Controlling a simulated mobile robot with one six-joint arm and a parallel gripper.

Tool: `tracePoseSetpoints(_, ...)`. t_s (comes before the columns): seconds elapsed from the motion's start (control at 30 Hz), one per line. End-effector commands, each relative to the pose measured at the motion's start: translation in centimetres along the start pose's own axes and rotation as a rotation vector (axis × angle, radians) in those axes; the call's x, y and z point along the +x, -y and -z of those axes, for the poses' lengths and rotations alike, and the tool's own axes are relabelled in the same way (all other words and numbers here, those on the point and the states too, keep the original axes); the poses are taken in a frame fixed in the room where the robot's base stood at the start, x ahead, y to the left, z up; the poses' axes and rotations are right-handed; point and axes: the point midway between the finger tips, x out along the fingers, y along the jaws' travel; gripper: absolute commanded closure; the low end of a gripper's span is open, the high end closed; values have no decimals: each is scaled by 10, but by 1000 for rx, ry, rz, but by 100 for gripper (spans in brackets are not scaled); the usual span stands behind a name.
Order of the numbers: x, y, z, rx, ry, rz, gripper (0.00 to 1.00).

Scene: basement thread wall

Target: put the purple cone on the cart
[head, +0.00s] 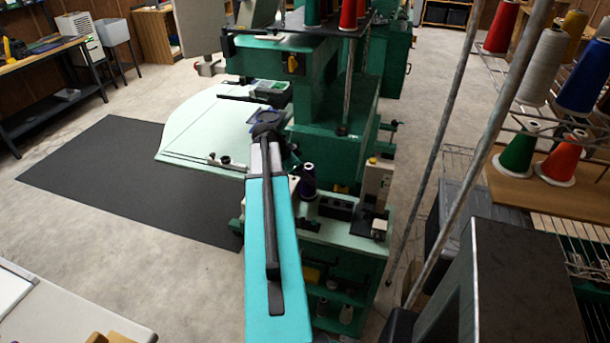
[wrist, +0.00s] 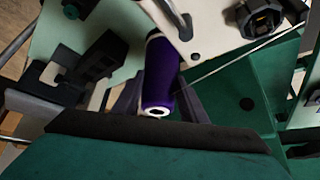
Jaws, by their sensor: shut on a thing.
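The purple cone (wrist: 160,75) shows in the wrist view with its white-cored end toward the camera. My gripper (wrist: 158,102) has its grey fingers on either side of the cone and is shut on it. In the head view the purple cone (head: 308,184) shows just right of my teal arm, over the pale top of a green shelved stand (head: 345,236), which may be the cart. My arm hides the fingers there. I cannot tell whether the cone touches the surface below.
Black blocks (head: 336,206) and a beige device (head: 378,180) stand on the stand's top. The green embroidery machine (head: 335,110) rises behind. A metal rack pole (head: 480,180) and thread shelf (head: 515,195) are at right. A dark mat (head: 110,175) lies on open floor at left.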

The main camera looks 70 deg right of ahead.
Motion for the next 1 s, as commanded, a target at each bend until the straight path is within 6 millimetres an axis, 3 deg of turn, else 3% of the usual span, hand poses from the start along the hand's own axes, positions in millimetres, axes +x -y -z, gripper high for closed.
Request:
tracePoseSetpoints(0.4,4,0,-2,0,-1,0,91)
tracePoseSetpoints(0.43,4,0,-2,0,-1,0,60)
tracePoseSetpoints(0.57,4,0,-2,0,0,0,40)
tracePoseSetpoints(1.0,1,0,-3,0,0,1,40)
